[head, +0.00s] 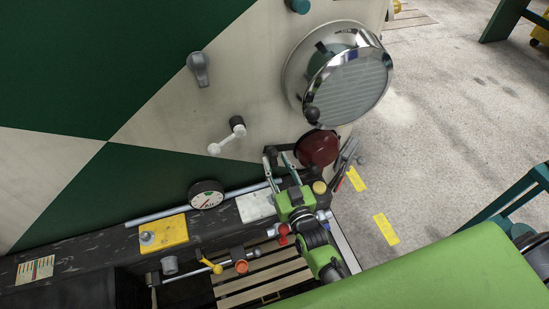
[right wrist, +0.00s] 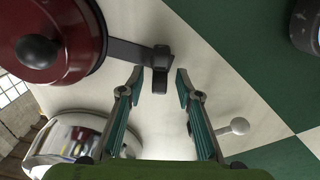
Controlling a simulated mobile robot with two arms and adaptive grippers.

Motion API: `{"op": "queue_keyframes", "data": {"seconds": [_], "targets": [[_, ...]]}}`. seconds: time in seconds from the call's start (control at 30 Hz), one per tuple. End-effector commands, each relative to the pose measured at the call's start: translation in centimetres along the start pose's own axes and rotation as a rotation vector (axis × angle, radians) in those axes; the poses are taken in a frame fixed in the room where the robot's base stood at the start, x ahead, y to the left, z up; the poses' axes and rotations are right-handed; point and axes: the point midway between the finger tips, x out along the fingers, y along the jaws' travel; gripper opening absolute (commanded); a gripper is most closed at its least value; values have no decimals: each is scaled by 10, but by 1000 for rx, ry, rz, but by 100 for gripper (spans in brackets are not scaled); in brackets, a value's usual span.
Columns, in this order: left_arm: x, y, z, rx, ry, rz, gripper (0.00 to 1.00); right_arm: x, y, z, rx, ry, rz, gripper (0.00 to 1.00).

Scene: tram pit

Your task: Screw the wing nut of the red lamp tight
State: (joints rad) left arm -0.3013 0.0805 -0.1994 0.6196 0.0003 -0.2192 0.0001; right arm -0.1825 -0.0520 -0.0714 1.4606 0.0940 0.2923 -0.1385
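The red lamp (head: 317,147) is a dark red round housing low on the vehicle front, under the big chrome headlamp. In the right wrist view the red lamp (right wrist: 62,38) is at upper left, with a black knob in its middle. A black bracket (right wrist: 125,50) runs from it to a small dark upright piece that looks like the wing nut (right wrist: 160,72). My right gripper (head: 280,158) is open beside the lamp. In the wrist view its fingertips (right wrist: 159,82) are on either side of the dark piece, with visible gaps. My left gripper is not in view.
The chrome headlamp (head: 348,85) juts out above the gripper. A white-knobbed lever (head: 226,138) sticks out to the left. A round gauge (head: 206,194), a yellow plate (head: 163,234) and a yellow-handled valve (head: 209,263) line the dark beam. Concrete floor is at right.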

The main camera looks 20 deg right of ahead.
Motion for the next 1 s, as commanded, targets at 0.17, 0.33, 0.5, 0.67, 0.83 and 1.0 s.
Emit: {"op": "queue_keyframes", "data": {"seconds": [0.17, 0.33, 0.5, 0.67, 0.83, 1.0], "targets": [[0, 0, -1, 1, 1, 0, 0, -39, 0, 1, 0, -4, -1, 32], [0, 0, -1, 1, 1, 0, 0, -71, 0, 1, 0, -3, -1, 32], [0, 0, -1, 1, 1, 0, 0, -90, 0, 0, 0, -1, -1, 32], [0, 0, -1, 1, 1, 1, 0, -96, 0, 0, 1, 0, -1, 32], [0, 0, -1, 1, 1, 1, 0, -96, 0, 0, 1, 0, -1, 32], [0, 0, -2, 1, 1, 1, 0, -96, 0, 0, 0, 0, 0, 32]]}}
